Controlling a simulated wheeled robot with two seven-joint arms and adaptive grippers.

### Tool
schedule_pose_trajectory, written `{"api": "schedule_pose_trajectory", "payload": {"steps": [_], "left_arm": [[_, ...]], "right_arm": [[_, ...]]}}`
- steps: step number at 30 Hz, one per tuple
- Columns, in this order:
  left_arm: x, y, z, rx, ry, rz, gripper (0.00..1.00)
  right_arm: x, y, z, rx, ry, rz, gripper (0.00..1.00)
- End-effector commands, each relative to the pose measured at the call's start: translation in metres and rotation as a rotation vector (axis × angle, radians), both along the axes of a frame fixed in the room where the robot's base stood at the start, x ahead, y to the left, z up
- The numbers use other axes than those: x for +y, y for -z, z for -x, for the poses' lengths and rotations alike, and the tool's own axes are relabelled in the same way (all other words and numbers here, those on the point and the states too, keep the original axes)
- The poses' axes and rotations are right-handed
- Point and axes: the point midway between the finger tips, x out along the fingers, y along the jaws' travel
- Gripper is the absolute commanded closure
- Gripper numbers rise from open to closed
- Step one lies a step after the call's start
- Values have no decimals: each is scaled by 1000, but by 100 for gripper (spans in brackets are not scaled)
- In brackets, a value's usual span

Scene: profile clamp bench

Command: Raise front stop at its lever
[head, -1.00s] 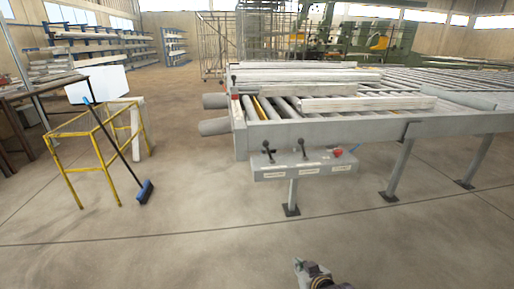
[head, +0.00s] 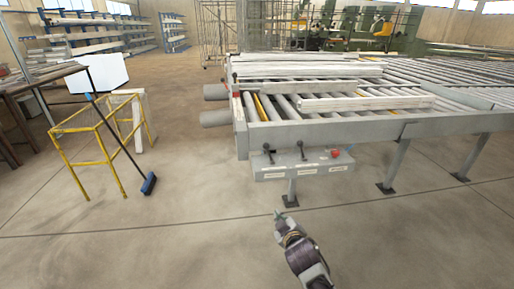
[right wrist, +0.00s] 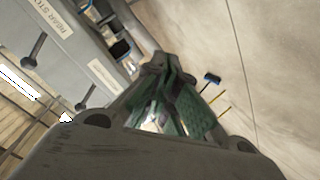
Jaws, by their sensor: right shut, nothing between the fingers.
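A grey control box (head: 300,170) hangs below the front edge of the roller bench. It carries two black levers, a left one (head: 269,152) and a middle one (head: 301,149), and a red knob (head: 335,153) at right. Their labels are too small to read in the head view. The right wrist view shows the box (right wrist: 75,60), a label beginning "REAR STO" (right wrist: 55,18) and a black lever (right wrist: 35,45). A second label there is unreadable. My right gripper (head: 278,214) is shut and empty, below and apart from the box; it shows in the right wrist view (right wrist: 160,68). My left gripper is out of view.
The roller bench (head: 360,131) holds pale profiles (head: 365,103) and stands on legs over bare floor. A yellow frame (head: 88,165) with a blue broom (head: 149,184) leaning on it stands at left. The floor in front of the box is clear.

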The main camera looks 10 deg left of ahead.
Motion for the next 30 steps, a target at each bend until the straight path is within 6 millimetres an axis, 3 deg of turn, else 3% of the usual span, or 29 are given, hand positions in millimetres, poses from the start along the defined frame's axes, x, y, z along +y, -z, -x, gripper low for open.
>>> {"api": "schedule_pose_trajectory", "payload": {"steps": [15, 30], "left_arm": [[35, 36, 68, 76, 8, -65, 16], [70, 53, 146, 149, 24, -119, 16]], "right_arm": [[41, -70, -35, -252, -132, 302, 100], [82, -132, -59, -505, -262, 615, 100]]}}
